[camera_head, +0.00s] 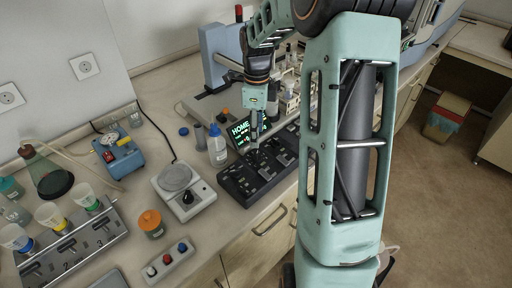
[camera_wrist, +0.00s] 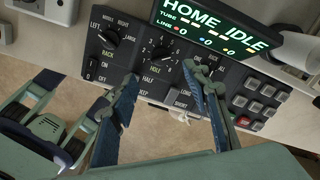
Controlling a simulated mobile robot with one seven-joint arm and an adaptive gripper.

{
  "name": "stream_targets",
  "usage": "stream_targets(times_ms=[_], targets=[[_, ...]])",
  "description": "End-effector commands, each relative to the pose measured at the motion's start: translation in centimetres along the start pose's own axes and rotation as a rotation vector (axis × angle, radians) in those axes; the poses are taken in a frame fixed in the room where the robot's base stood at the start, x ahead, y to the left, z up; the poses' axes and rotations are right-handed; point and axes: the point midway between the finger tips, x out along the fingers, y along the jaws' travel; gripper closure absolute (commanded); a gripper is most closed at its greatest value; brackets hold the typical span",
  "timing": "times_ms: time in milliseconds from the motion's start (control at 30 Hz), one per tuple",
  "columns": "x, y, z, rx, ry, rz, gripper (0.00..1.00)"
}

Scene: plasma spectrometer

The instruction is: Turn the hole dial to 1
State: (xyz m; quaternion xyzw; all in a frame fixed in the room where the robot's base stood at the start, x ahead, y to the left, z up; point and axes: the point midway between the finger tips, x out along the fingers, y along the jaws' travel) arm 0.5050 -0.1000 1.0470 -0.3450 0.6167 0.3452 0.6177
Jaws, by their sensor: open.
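The hole dial (camera_wrist: 161,50) is a dark round knob on the black control panel, with the HOLE label just beside it and small marks around it. Its exact pointer setting is too small to read. My gripper (camera_wrist: 160,74) is open, with one blue-padded finger on each side of the dial's area in the wrist view. Nothing is between the fingers, and I cannot tell whether a tip touches the panel. In the head view my gripper (camera_head: 254,143) hangs over the black control panel (camera_head: 237,188), and the dial cannot be made out there.
The rack dial (camera_wrist: 106,38) and an on/off switch (camera_wrist: 97,70) sit left of the hole dial. A keypad (camera_wrist: 254,108) is to the right. The lit screen (camera_wrist: 208,27) reads HOME IDLE. A white bottle (camera_head: 217,146) and a balance (camera_head: 183,190) stand beside the panel.

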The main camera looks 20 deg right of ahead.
Motion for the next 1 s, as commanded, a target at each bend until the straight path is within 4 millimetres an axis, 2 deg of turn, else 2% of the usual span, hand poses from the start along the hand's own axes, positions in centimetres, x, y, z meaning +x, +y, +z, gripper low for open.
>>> stream_targets(times_ms=[200, 400, 600, 833, 1000], targets=[[4.3, 0.1, -0.1, 0.002, 0.001, 0.005, 0.56], [7.0, 0.0, -0.1, 0.002, 0.002, 0.003, 0.56], [7.9, 0.0, -0.1, 0.002, 0.001, 0.000, 0.56], [7.9, 0.0, -0.1, 0.002, 0.001, 0.000, 0.58], [7.9, 0.0, -0.1, 0.002, 0.001, 0.000, 0.76]])
